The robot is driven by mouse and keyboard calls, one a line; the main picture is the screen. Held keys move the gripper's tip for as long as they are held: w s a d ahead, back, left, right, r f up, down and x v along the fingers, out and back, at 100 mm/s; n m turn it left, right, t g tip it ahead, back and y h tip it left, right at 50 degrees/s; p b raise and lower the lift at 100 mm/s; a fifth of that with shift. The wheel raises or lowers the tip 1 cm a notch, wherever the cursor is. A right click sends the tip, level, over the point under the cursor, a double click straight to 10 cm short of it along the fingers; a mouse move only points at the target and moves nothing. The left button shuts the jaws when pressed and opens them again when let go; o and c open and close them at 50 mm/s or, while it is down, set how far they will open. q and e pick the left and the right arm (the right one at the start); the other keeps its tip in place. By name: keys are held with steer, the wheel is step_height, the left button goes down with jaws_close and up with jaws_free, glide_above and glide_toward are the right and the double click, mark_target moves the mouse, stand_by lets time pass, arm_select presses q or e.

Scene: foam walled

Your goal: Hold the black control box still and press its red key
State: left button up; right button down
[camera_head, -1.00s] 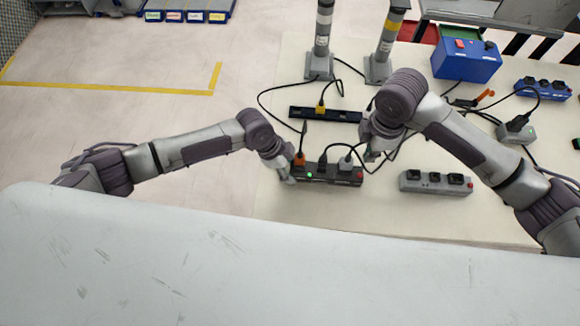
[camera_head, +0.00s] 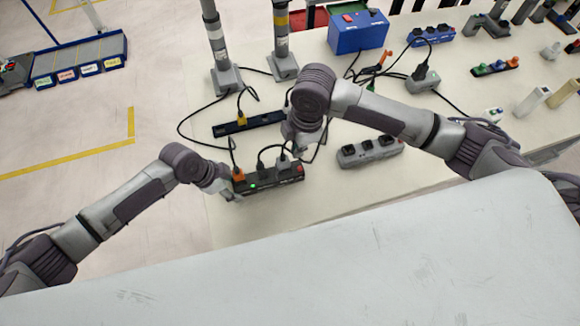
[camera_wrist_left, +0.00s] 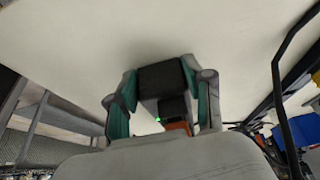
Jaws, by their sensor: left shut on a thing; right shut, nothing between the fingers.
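The black control box (camera_head: 275,181) lies on the pale table in the head view, with a lit green light near its left end and its red key (camera_head: 300,169) at its right end. Cables with an orange plug and other plugs run into its top. My left gripper (camera_head: 231,193) is shut on the box's left end. In the left wrist view the black box end (camera_wrist_left: 160,80) sits between the two fingers. My right gripper (camera_head: 298,152) is shut and empty, just behind the box's right end near the red key. I cannot tell whether it touches the box.
A grey socket strip (camera_head: 370,152) lies to the right. A dark blue strip (camera_head: 248,125) with a yellow plug lies behind. Two grey posts (camera_head: 226,78) and a blue box (camera_head: 357,32) stand further back. Loose black cables cross the table. The front left table corner is clear.

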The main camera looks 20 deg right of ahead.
mark_target(302, 169)
steer(key=y, duration=0.1)
steer(key=t+y, duration=0.1)
steer(key=f+m+t+y, duration=0.1)
steer(key=shift+s+a, duration=0.25)
steer(key=shift+s, duration=0.1)
steer(key=shift+w+d+r+m+t+y, duration=0.15)
steer(key=shift+d+r+t+y, duration=0.2)
steer(key=shift+r+t, duration=0.25)
steer(key=shift+d+r+m+t+y, duration=0.25)
steer(key=shift+r+t+y, duration=0.15)
steer(key=shift+t, duration=0.4)
steer(key=shift+w+d+r+m+t+y, duration=0.1)
steer(key=shift+d+r+t+y, duration=0.25)
steer(key=shift+r+t, duration=0.25)
steer(key=shift+a+f, duration=0.1)
steer(key=shift+f, duration=0.1)
steer(key=shift+f, duration=4.35)
steer(key=shift+f, duration=0.2)
steer(key=shift+f, duration=0.2)
